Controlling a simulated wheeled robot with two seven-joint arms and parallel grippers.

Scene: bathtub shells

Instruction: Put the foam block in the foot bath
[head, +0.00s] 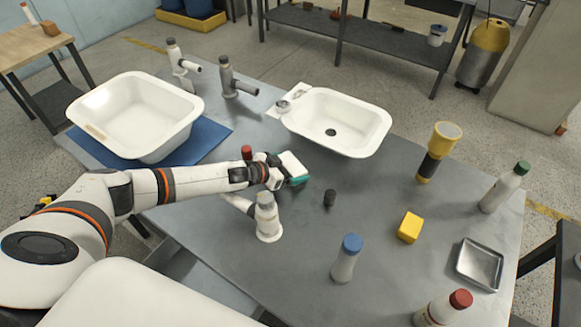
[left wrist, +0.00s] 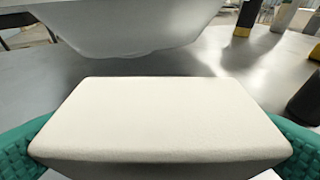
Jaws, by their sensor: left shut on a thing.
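My left gripper (head: 296,176) is shut on a white block with rounded edges, which looks like the foam block (head: 291,162). The block fills the near part of the left wrist view (left wrist: 160,110), between teal finger pads. It is held above the table, in front of a white basin with a drain hole (head: 372,143). A larger, deeper white tub (head: 180,132) stands at the left on a blue mat. I cannot tell for certain which is the foot bath. The underside of a white basin (left wrist: 120,35) shows ahead in the left wrist view. My right gripper is not in view.
A white dispenser-like fitting (head: 267,215) stands close beside my left wrist. A small black cylinder (head: 330,198), a blue-capped bottle (head: 345,262), a yellow block (head: 410,227), a yellow-black flashlight (head: 437,150) and a metal tray (head: 480,264) are to the right. Two taps (head: 228,75) stand behind.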

